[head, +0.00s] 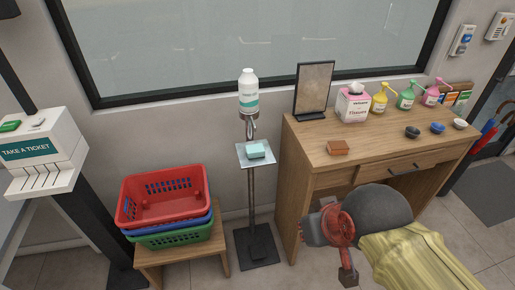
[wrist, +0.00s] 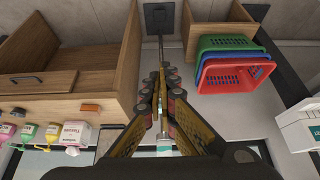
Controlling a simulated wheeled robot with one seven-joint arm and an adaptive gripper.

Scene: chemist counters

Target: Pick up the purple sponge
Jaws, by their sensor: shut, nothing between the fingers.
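I see no clearly purple sponge in either view. A pale teal block (head: 256,151) lies on the small plate of the metal stand. My gripper (wrist: 161,70) is shut and empty in the wrist view, its fingers together in front of the stand's pole. In the head view my arm is in front of the desk at lower right, away from both blocks.
The wooden desk (head: 310,140) holds a tissue box (head: 352,106), a dark-framed board (head: 313,88), pump bottles and small bowls. A white bottle (head: 248,93) tops the metal stand. Stacked baskets (head: 165,197) sit on a low wooden table (head: 150,255). A ticket machine (head: 40,155) is at left.

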